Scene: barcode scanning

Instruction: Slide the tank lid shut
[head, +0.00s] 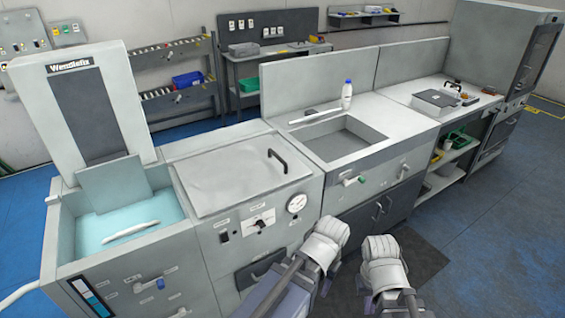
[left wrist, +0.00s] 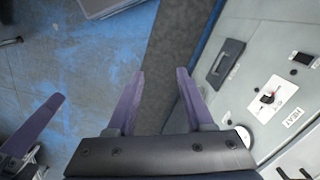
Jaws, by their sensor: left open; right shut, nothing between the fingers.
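The open tank (head: 88,222), with pale blue liquid inside, is at the left in the head view. A flat grey lid (head: 225,178) with a black handle (head: 278,161) lies to its right, over the section with the dial and gauge, clear of the tank opening. In the left wrist view my left gripper (left wrist: 160,95) is open and empty, over the floor in front of the machine. My right gripper (left wrist: 30,125) shows at the left edge there, shut and empty. Both are away from the lid. In the head view my arms mostly hide them.
A tall panel (head: 90,110) stands behind the tank, and a grey plate (head: 115,183) slants into it. A sink (head: 345,145) with a bottle (head: 347,95) lies right of the lid. The floor (head: 470,250) at right is clear.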

